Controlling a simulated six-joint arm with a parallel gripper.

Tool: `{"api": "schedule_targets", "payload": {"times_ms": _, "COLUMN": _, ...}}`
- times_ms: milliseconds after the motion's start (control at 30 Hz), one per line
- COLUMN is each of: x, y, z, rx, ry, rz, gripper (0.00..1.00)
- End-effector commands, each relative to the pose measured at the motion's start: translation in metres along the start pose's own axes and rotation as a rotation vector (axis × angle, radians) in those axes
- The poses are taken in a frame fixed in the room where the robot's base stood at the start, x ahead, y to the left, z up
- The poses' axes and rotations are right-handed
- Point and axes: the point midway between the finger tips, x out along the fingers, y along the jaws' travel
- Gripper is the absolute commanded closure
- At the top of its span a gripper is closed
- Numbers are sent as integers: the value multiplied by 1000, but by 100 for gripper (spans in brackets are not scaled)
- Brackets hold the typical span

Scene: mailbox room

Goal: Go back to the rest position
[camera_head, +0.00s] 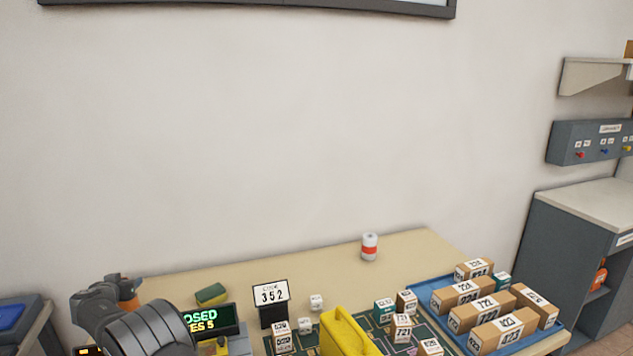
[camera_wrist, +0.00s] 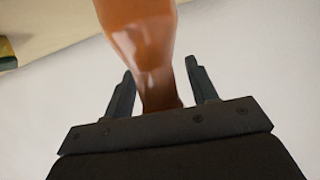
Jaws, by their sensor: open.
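In the wrist view my gripper (camera_wrist: 160,75) is open, with one dark finger on each side of a glossy orange-brown thing (camera_wrist: 145,50). That thing passes between or just beyond the fingers; I cannot tell whether they touch it. In the head view, my dark grey arm is at the lower left, over the left part of the table (camera_head: 190,284). An orange thing (camera_head: 128,286) shows just behind it, partly hidden. My fingers cannot be made out there.
Further right are a yellow object (camera_head: 345,335), a red-white can (camera_head: 370,247) and a blue tray (camera_head: 427,291) of boxes. The table's back middle is mostly clear.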

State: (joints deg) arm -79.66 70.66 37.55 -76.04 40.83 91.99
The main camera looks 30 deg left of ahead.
Motion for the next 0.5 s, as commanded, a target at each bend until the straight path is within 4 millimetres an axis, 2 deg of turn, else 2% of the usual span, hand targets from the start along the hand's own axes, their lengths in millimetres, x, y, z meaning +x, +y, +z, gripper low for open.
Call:
{"api": "schedule_targets", "payload": {"times_ms": 33, "x": -3, "y": 0, "z": -8, "rx": 1, "ry": 2, "rz": -1, "gripper": 47}}
{"api": "schedule_targets", "payload": {"times_ms": 200, "x": -8, "y": 0, "z": -20, "rx": 0, "ry": 1, "rz": 1, "gripper": 47}}
{"api": "schedule_targets", "payload": {"times_ms": 500, "x": -10, "y": 0, "z": -23, "rx": -1, "ry": 1, "rz": 2, "gripper": 47}}
